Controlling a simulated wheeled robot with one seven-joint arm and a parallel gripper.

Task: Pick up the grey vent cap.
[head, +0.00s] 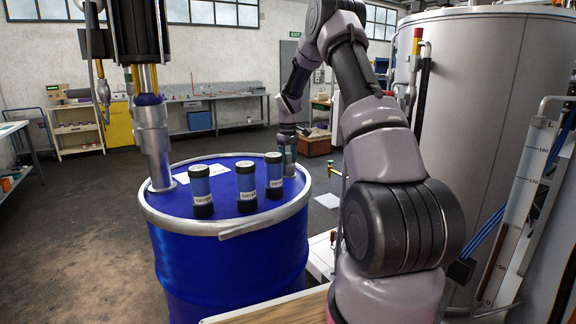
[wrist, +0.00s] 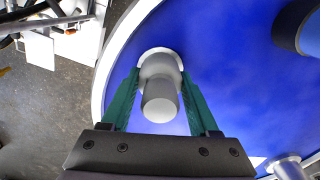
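The grey vent cap (wrist: 160,88) stands on the blue drum top, close to the rim, in the wrist view. It has a wider collar and a narrower round end facing the camera. My gripper (wrist: 161,75) has its two green fingers on either side of the cap, their tips level with the collar. Whether the fingers touch the collar or leave a thin gap is too fine to tell. In the head view my gripper (head: 290,157) is low over the drum's right far edge, and I cannot make out the cap there.
The blue drum (head: 230,262) has a grey metal rim. A large grey tank (head: 480,110) stands at the right.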

